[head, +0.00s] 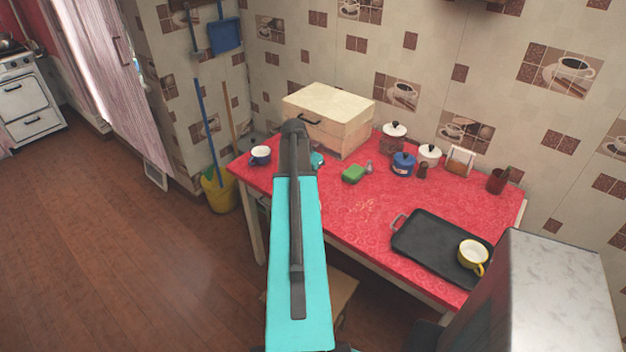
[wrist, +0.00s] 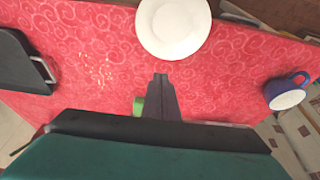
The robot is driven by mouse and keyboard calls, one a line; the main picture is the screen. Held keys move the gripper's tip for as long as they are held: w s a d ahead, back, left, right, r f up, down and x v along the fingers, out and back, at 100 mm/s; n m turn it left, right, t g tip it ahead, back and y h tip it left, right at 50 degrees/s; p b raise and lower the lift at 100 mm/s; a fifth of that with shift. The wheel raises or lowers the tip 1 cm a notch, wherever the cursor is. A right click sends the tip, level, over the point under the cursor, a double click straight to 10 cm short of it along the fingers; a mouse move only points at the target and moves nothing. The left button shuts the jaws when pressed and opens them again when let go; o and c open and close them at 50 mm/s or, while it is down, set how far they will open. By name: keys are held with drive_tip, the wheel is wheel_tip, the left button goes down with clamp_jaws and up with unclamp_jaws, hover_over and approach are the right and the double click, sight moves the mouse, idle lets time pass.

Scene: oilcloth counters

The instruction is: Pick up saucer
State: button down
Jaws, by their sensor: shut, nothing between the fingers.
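The white saucer (wrist: 174,25) lies flat on the red tablecloth at the top of the wrist view, its upper rim cut off by the frame. My gripper (wrist: 161,78) is shut and empty. Its fingertips show just below the saucer's lower rim in the wrist view, with red cloth visible between them. How high the tips are above the table I cannot tell. In the head view my arm covers the part of the table between the blue cup and the green block, and I do not see the saucer or the fingertips there.
A blue cup (head: 261,155) stands at the table's left end; it also shows in the wrist view (wrist: 288,92). A green block (head: 353,174), a wooden bread box (head: 328,118) and a blue pot (head: 403,165) stand farther back. A black tray (head: 428,246) holds a yellow cup (head: 472,254).

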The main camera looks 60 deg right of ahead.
drive_tip(key=shift+r, duration=0.1)
